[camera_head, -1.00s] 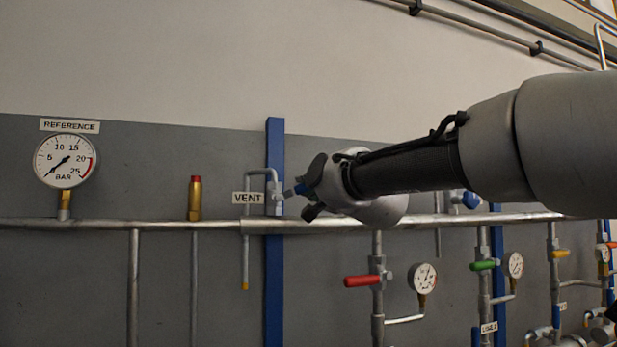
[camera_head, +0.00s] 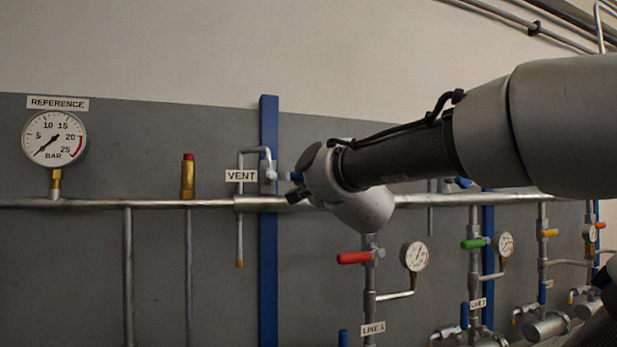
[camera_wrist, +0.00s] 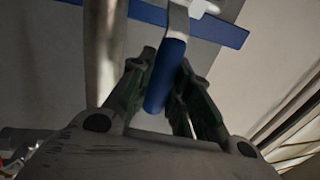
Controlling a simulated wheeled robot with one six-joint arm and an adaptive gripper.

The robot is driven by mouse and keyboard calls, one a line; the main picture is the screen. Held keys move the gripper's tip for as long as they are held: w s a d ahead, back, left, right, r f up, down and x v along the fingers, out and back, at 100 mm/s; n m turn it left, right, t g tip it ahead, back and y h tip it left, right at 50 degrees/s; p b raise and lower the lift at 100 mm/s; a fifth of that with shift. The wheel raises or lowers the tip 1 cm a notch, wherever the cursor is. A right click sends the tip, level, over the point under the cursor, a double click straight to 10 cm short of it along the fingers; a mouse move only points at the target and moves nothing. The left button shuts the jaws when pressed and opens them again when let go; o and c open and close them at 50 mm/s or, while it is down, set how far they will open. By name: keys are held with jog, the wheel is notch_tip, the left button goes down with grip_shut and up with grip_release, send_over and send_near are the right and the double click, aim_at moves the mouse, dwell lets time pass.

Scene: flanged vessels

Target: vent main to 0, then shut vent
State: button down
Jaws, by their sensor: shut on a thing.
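The vent valve (camera_head: 269,172) sits beside the VENT label (camera_head: 241,176), above the horizontal main pipe (camera_head: 110,203). Its blue lever handle (camera_wrist: 166,75) lies between my fingers in the wrist view. My gripper (camera_wrist: 163,82) is shut on this handle. In the head view my gripper (camera_head: 297,187) reaches the handle from the right, and my wrist hides most of the handle. The REFERENCE gauge (camera_head: 54,138) stands on the main pipe at the left. Its needle seems to point lower left, near the bottom of the scale; the exact value is too small to read.
A brass fitting with a red cap (camera_head: 188,177) stands on the main pipe. A blue post (camera_head: 269,280) runs behind the vent. Below my wrist are a red lever (camera_head: 354,258) and a small gauge (camera_head: 415,255). Green and orange levers are further right.

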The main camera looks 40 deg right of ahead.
jog(key=shift+f, duration=0.15)
jog(key=c, duration=1.3)
grip_release()
jog(key=v, duration=1.2)
